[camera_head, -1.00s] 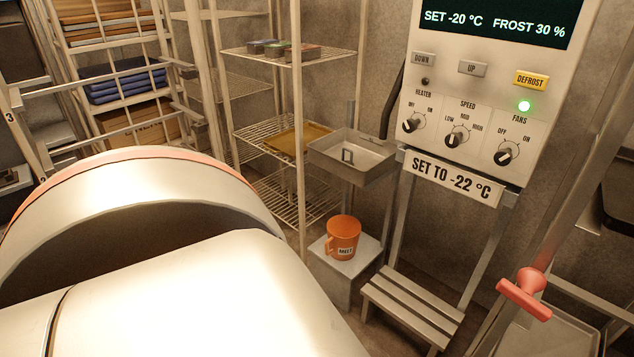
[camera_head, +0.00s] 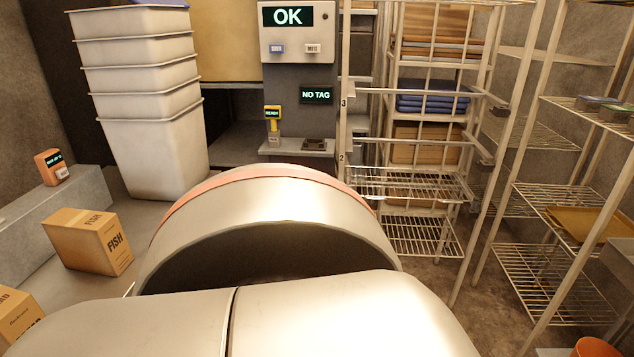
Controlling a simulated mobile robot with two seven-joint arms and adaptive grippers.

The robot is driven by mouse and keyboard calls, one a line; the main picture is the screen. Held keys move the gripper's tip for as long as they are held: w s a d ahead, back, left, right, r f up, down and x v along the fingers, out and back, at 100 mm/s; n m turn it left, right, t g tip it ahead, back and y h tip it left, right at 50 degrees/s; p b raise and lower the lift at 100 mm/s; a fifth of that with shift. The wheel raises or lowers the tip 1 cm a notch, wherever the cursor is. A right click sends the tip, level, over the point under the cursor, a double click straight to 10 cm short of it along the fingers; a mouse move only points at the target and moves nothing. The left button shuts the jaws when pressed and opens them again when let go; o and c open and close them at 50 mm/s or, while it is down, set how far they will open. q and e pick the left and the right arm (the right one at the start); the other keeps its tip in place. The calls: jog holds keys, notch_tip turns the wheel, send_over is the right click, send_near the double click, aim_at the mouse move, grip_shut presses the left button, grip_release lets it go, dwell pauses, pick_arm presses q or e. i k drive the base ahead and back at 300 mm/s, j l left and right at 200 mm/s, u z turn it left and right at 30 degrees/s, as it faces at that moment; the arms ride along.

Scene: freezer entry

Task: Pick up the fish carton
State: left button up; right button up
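A brown cardboard carton marked FISH (camera_head: 88,241) sits on a grey surface at the left, its printed side facing partly right. Another brown carton (camera_head: 18,318) is cut off at the lower left edge, its label only partly in view. A large pale part of my own arm fills the lower middle of the view. Neither of my grippers shows, and nothing is seen touching the fish carton.
Stacked white bins (camera_head: 150,150) stand behind the fish carton. A grey ledge (camera_head: 60,222) with an orange device (camera_head: 52,166) is at far left. A station (camera_head: 297,90) showing OK and NO TAG is at the back. Wire racks (camera_head: 425,185) stand right.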

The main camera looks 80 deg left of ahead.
aim_at(95, 242)
jog(key=u, duration=1.15)
jog(key=j+u, duration=0.1)
jog(key=u, duration=1.6)
jog(key=i+u, duration=0.1)
jog(key=u, duration=1.65)
jog(key=l+u, duration=0.3)
jog(key=l, duration=0.15)
jog(key=l+u, duration=0.3)
jog(key=l, duration=0.2)
jog(key=l+u, duration=0.1)
jog(key=l, duration=0.4)
jog(key=k+l+u, duration=0.15)
jog(key=l, duration=0.3)
